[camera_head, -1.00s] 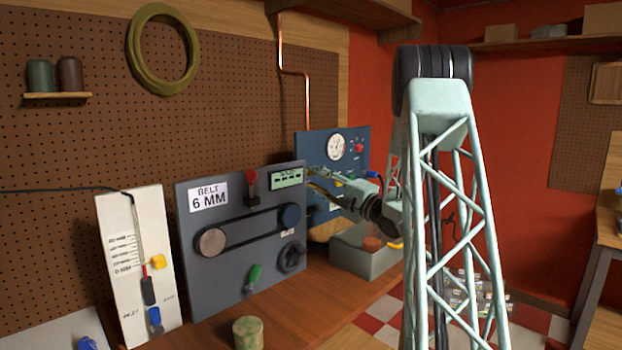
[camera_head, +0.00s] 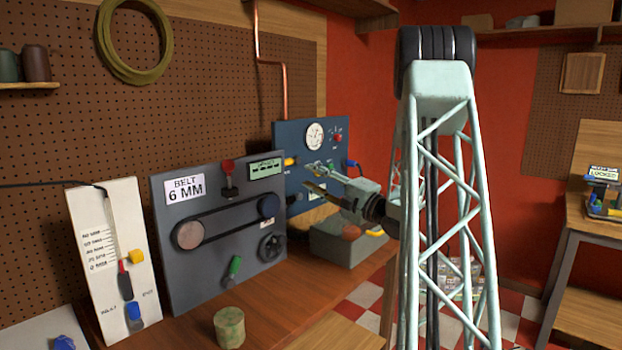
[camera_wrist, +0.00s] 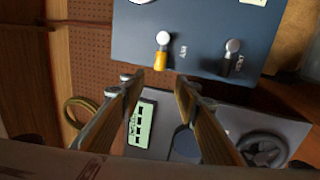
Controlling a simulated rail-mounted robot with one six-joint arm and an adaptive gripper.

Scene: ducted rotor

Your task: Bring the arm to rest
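My gripper (camera_head: 312,178) is in front of the blue gauge panel (camera_head: 292,140), just right of the grey belt board (camera_head: 215,275) in the head view. Its two fingers are apart with nothing between them. In the wrist view the gripper (camera_wrist: 158,84) also shows open and empty. The blue panel (camera_wrist: 200,30), with a yellow-handled toggle (camera_wrist: 161,52) and a dark-handled toggle (camera_wrist: 231,55), lies beyond the fingertips. My pale lattice arm crosses the right half of the head view.
A grey bin (camera_head: 343,248) stands on the wooden bench below my gripper. A green cylinder (camera_head: 229,327) stands at the bench front. A white scale board (camera_head: 85,240) is at the left. Checkered floor and a second table (camera_head: 590,245) are at the right.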

